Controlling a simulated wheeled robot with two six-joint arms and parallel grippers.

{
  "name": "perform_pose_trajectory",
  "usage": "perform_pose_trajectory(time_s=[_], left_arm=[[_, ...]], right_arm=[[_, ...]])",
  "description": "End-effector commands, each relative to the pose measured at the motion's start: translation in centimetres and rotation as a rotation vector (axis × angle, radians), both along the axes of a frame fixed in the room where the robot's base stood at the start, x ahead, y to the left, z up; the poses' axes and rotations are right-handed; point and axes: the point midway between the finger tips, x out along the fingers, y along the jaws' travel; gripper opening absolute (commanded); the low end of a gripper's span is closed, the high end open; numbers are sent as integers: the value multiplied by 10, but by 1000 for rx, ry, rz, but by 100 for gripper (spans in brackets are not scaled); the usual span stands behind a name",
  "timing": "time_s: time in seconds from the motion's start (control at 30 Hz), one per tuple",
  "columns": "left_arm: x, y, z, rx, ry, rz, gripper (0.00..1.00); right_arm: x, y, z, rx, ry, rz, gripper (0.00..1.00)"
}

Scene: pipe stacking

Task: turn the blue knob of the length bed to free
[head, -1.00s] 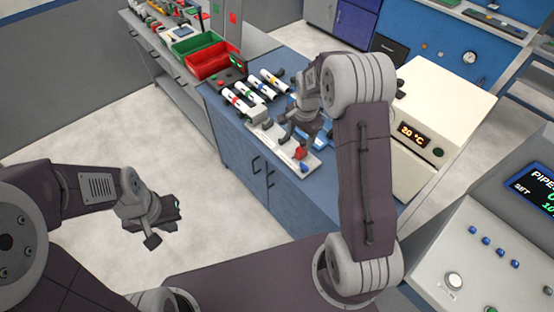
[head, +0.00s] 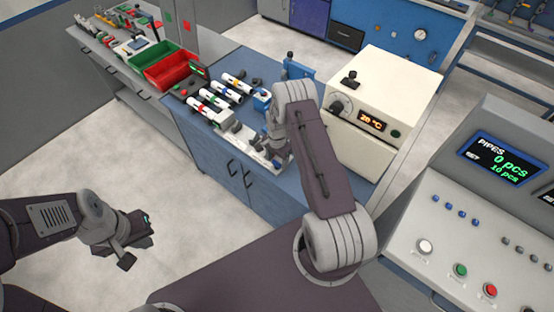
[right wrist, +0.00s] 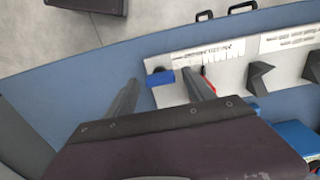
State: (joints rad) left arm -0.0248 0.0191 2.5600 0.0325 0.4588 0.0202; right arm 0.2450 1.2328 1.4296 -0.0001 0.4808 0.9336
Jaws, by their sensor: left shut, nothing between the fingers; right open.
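The length bed (head: 253,150) is a pale narrow plate on the blue bench; its scale end also shows in the right wrist view (right wrist: 222,53). The blue knob (right wrist: 160,77) is at that end, beside a dark round part. My right gripper (right wrist: 158,80) is open, with one finger on each side of the knob in that view; I cannot tell whether they touch it. In the head view my right gripper (head: 274,153) is over the bed's near end and hides much of it. My left gripper (head: 130,250) is shut and empty, over the floor at lower left.
White pipes with coloured bands (head: 222,96) lie beside the bed. A cream oven (head: 385,90) with a 20 °C display stands to the right. Red (head: 170,72) and green (head: 150,52) bins are at the back left. A control console (head: 470,220) is at right.

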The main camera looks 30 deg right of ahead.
Motion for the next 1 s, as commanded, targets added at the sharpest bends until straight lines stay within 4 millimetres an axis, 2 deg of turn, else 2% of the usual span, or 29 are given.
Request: perform_pose_trajectory(time_s=[0.23, 0.4, 0.47, 0.77, 1.0], left_arm=[[0, 0, 0, 0, 0, 0, 0], [0, 0, 0, 0, 0, 0, 0], [0, 0, 0, 0, 0, 0, 0], [0, 0, -4, 0, 0, 0, 0], [0, 0, -16, 0, 0, 0, 0]], right_arm=[[1, 0, -2, 0, -2, 0, 62], [1, 0, -1, -1, -1, 0, 15], [1, 0, -1, 0, -2, 0, 0], [1, 0, -3, 0, -2, 42, 0], [1, 0, -4, -1, -4, 193, 0]])
